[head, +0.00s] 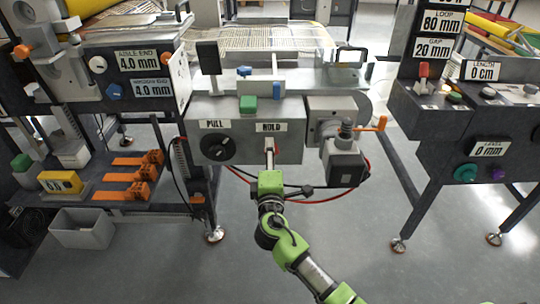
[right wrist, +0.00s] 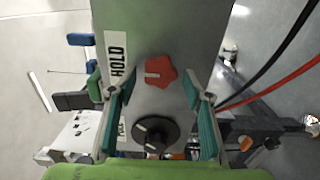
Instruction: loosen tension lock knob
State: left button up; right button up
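A red star-shaped knob (right wrist: 160,72) with a white mark sits on the grey panel beside the HOLD label (right wrist: 117,60). In the head view this label (head: 269,127) is on the front of the middle machine, and my gripper mostly hides the red knob below it. My right gripper (right wrist: 155,92) is open, its teal-padded fingers apart on either side of the view, with the knob between and slightly beyond the tips. No contact shows. In the head view my right gripper (head: 270,152) points up at the panel. My left gripper is not in view.
A black round knob (head: 217,148) sits under the PULL label (head: 214,124), left of my gripper. A motor-like box (head: 345,160) with an orange lever (head: 370,125) stands close on the right. Red and black cables run below. The floor in front is clear.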

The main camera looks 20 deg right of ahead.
jog(key=v, duration=1.2)
jog(key=shift+s+d, duration=0.1)
